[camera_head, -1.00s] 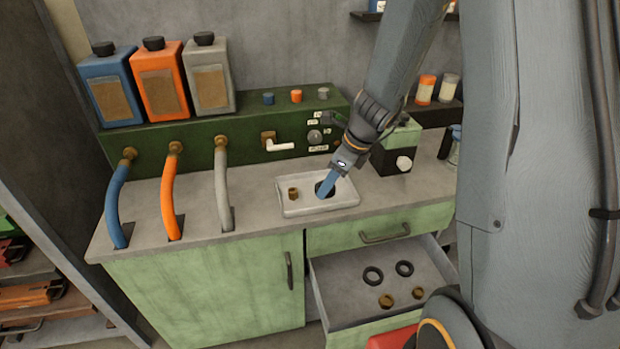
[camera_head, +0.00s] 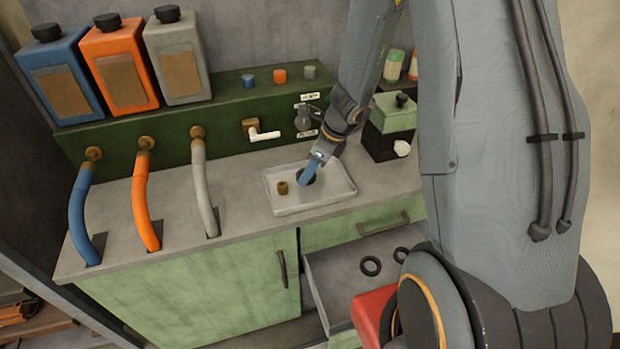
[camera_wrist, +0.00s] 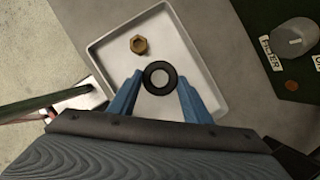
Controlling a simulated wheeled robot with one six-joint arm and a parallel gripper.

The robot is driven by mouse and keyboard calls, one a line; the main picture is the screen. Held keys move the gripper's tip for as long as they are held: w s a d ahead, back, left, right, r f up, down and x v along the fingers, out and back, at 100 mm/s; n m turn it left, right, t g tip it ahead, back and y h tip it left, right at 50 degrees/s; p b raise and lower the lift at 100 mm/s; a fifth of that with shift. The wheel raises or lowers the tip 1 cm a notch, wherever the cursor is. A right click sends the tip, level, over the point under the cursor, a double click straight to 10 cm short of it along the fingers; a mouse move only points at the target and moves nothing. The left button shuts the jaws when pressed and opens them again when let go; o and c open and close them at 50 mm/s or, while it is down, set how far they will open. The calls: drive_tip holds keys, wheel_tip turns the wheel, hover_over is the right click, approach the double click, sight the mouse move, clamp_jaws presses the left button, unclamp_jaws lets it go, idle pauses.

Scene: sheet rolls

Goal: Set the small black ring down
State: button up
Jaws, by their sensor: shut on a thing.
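The small black ring (camera_wrist: 160,78) is between the blue fingertips of my gripper (camera_wrist: 160,88) in the wrist view. My gripper is shut on it. In the head view my gripper (camera_head: 305,178) points down over the white tray (camera_head: 335,195), with the ring (camera_head: 311,177) partly hidden by the fingers. The tray also shows in the wrist view (camera_wrist: 108,68). A brass nut (camera_wrist: 139,44) lies in the tray, apart from the ring; it also shows in the head view (camera_head: 283,188). I cannot tell whether the ring touches the tray floor.
An open drawer (camera_head: 335,280) below the counter holds black rings (camera_head: 370,266). Blue, orange and grey hoses (camera_head: 145,205) stand left of the tray. A green box (camera_head: 392,118) stands at the right. The counter between hoses and tray is clear.

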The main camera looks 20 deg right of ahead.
drive_tip(key=shift+f, duration=1.55)
drive_tip(key=shift+f+b, duration=0.1)
drive_tip(key=shift+b, duration=0.2)
drive_tip(key=o, duration=1)
drive_tip(key=shift+o, duration=0.2)
drive_tip(key=p+v, duration=0.2)
drive_tip(key=v, duration=1)
drive_tip(key=s+a+r+n+h, duration=0.1)
drive_tip(key=s+a+r+n, duration=0.1)
drive_tip(key=s+n, duration=0.5)
drive_tip(key=s+a+r+n+g+h, duration=0.1)
drive_tip(key=s+r+n, duration=0.3)
drive_tip(key=n, duration=1.4)
drive_tip(key=s+a+h, duration=0.1)
drive_tip(key=s, duration=0.2)
drive_tip(key=shift+r+n+h, duration=0.3)
drive_tip(key=shift+n, duration=0.1)
drive_tip(key=shift+a, duration=0.15)
